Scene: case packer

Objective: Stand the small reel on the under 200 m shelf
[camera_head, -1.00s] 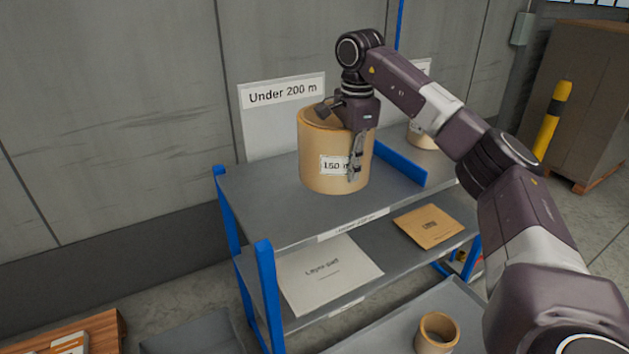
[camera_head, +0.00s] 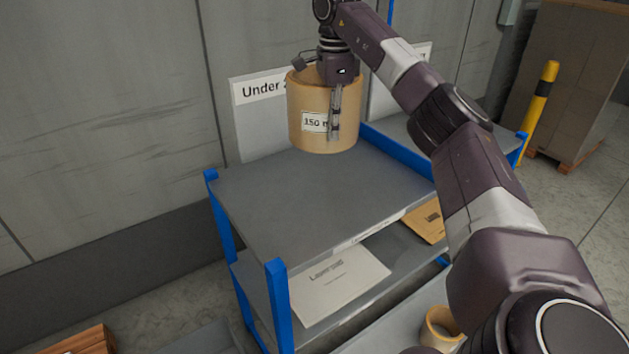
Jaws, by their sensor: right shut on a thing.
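The tan cylindrical reel (camera_head: 302,98) has a white label reading 150 m. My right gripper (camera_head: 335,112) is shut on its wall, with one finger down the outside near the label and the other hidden. The reel is upright over the back part of the grey top shelf (camera_head: 290,200); I cannot tell whether its base touches the shelf. My left gripper is not in view.
A blue divider (camera_head: 400,152) bounds the shelf on the right. A blue post (camera_head: 279,300) stands at the front left. Below lie a white pad (camera_head: 335,280) and a brown envelope (camera_head: 427,220). A small tan ring (camera_head: 440,328) is at the lower right. The top shelf's front is clear.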

